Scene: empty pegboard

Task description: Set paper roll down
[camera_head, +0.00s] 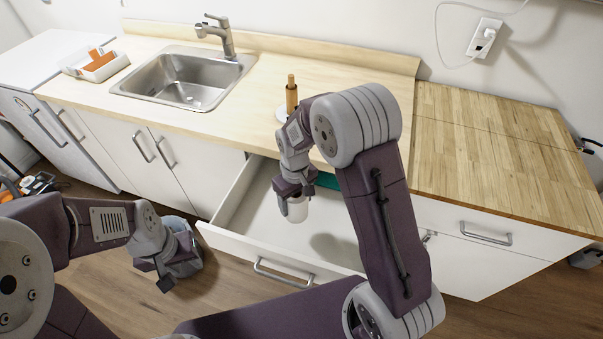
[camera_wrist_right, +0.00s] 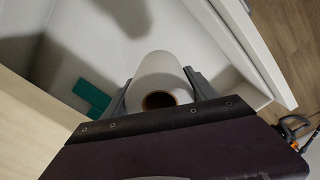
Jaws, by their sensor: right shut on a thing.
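The white paper roll (camera_head: 297,209) hangs upright below my right gripper (camera_head: 294,190) in the head view, over the open drawer (camera_head: 235,218). In the right wrist view the roll (camera_wrist_right: 160,72) sits between the two fingers of my right gripper (camera_wrist_right: 160,85), its brown core end facing the camera. My right gripper is shut on the roll. I cannot tell whether the roll touches the drawer floor. My left gripper (camera_head: 162,277) is low at the left, in front of the cabinets, with nothing visible in it; its jaw gap is unclear.
A green item (camera_wrist_right: 92,95) lies in the drawer beside the roll. A wooden holder post (camera_head: 291,93) stands on the counter (camera_head: 260,75) above the drawer. A sink (camera_head: 182,78) and a grey bin (camera_head: 186,262) are to the left. The drawer's front part is clear.

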